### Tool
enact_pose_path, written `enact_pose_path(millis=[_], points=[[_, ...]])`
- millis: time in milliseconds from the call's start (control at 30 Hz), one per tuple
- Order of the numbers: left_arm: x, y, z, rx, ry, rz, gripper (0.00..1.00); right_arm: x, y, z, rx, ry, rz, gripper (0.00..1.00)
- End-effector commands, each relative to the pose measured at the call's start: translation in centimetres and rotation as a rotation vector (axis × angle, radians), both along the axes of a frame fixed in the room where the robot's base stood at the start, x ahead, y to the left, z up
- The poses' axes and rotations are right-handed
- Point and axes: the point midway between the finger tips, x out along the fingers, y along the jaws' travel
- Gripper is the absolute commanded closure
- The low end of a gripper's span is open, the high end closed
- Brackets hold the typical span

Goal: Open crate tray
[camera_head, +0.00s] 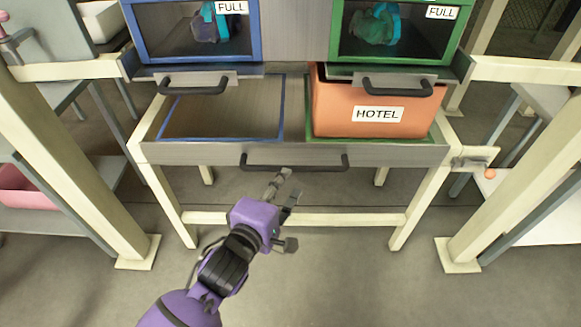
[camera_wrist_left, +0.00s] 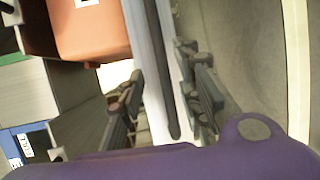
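The crate tray (camera_head: 205,153) is a grey drawer-like tray below two upper compartments, and its inside shows from above. A dark bar handle (camera_head: 318,167) runs along its front. An orange crate labelled HOTEL (camera_head: 340,108) sits in its green-outlined right half; the blue-outlined left half (camera_head: 225,110) is empty. My left gripper (camera_head: 284,187) is just below and in front of the handle. In the left wrist view, its fingers (camera_wrist_left: 160,95) are open, with the dark handle bar (camera_wrist_left: 158,60) between them. Whether they touch it is unclear. My right gripper is not in view.
Above are blue-framed (camera_head: 258,30) and green-framed (camera_head: 335,30) compartments marked FULL, with smaller handles. Pale posts (camera_head: 75,165) flank the station. A bracket with an orange knob (camera_head: 489,173) sticks out right of the tray. Open floor (camera_head: 340,270) lies in front.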

Motion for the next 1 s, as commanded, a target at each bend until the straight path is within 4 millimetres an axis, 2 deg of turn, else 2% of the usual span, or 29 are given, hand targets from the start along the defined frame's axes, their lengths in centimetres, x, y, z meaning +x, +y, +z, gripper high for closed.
enact_pose_path(millis=[467, 600, 867, 1000], points=[[6.0, -2.5, -1.5, 0.0, 0.002, 0.0, 0.68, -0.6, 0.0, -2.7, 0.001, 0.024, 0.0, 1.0], [6.7, -2.8, -1.5, -0.002, 0.003, 0.0, 0.68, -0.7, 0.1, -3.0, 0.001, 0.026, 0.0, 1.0], [6.8, -2.8, -1.5, -0.001, 0.003, 0.0, 0.68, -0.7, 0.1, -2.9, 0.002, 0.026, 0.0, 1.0], [6.8, -2.8, -1.5, -0.001, 0.003, 0.0, 0.86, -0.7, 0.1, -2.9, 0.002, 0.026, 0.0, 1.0]])
